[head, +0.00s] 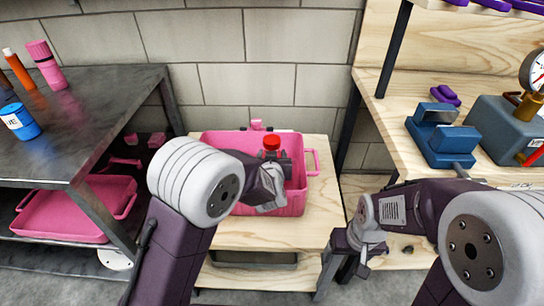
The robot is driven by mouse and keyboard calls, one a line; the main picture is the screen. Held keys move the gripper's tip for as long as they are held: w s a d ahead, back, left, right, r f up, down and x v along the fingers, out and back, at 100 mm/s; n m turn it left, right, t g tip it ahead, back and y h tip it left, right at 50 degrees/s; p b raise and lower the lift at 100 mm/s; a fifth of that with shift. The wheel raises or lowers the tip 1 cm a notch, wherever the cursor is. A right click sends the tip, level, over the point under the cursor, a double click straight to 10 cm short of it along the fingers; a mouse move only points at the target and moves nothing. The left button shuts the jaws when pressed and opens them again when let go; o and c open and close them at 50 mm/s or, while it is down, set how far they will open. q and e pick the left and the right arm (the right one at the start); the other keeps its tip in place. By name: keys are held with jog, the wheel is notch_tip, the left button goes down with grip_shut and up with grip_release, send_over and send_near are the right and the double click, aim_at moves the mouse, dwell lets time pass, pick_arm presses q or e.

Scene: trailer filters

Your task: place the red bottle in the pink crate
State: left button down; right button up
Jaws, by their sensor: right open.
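The pink crate (295,200) stands on a low wooden table in the middle of the head view. The red bottle (271,143) shows as a round red top inside the crate, near its back; its lower part is hidden by my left arm. My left gripper (280,163) is down in the crate at the red bottle, mostly hidden by its own wrist; I cannot tell whether its fingers grip the bottle. My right gripper (342,268) is open and empty, pointing down at the right edge of the low table, outside the crate.
A dark metal table (100,95) at left holds a pink bottle (45,64), an orange bottle (18,70) and a blue bottle (19,121). A pink tray (70,222) lies beneath. A wooden shelf at right carries a blue vise (440,140) and a grey box (500,125) with a gauge.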

pick_arm(q)
jog(key=c, duration=0.5)
grip_release()
jog(key=p+v, duration=0.4)
jog(key=v, duration=0.8)
jog(key=shift+r+p, duration=0.15)
jog(key=shift+p, duration=0.15)
